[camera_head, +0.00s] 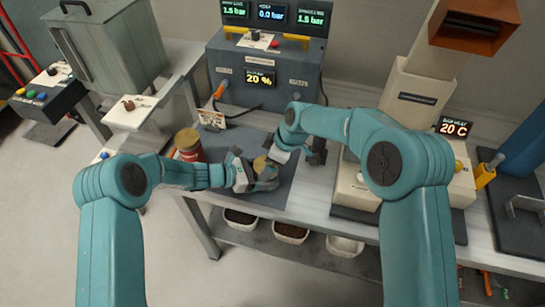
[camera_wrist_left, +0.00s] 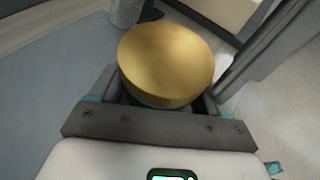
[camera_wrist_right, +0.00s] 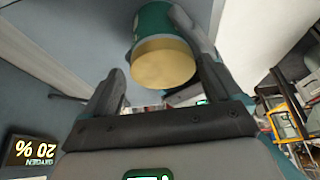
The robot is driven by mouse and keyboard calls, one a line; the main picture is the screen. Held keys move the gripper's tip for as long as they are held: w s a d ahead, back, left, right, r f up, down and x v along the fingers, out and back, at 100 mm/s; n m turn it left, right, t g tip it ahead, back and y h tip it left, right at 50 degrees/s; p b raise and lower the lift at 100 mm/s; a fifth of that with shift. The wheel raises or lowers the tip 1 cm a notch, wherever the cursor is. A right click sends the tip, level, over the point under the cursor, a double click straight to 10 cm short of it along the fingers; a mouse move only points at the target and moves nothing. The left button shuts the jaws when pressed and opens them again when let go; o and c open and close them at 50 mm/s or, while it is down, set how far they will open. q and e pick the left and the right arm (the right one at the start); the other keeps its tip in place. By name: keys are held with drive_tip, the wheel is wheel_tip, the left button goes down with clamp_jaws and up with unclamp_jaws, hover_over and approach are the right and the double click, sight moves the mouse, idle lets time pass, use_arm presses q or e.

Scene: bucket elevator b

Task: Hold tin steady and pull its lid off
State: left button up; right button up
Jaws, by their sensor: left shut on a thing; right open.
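A teal tin with a gold lid (camera_head: 262,164) is over the grey mat, between my two grippers. My left gripper (camera_head: 262,180) is shut on the tin's body from the left. In the left wrist view the lid (camera_wrist_left: 165,62) is on top, with a thin strip of teal body below it. My right gripper (camera_head: 272,154) is open at the lid. The right wrist view shows the lid (camera_wrist_right: 163,62) and teal body (camera_wrist_right: 152,20) between and beyond its spread fingers. I cannot tell whether they touch. The tin's base is hidden in the head view.
A red tin with a gold lid (camera_head: 188,143) stands on the mat (camera_head: 222,145) near my left forearm. A grey control box (camera_head: 265,70) is behind, and a cream machine (camera_head: 358,185) is on the right. Bins (camera_head: 290,232) are on a shelf below.

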use_arm(q)
drive_tip(key=shift+s+f, duration=0.15)
drive_tip(key=shift+f, duration=0.2)
use_arm(e)
drive_tip(key=c, duration=0.9)
drive_tip(key=shift+c, duration=0.2)
drive_tip(key=shift+r, duration=0.1)
drive_tip(key=shift+r, duration=1)
drive_tip(key=shift+s+r, duration=0.1)
drive_tip(key=shift+r, duration=1.9)
use_arm(q)
drive_tip(key=o, duration=1.3)
drive_tip(key=shift+o, duration=0.9)
use_arm(e)
drive_tip(key=shift+f, duration=0.15)
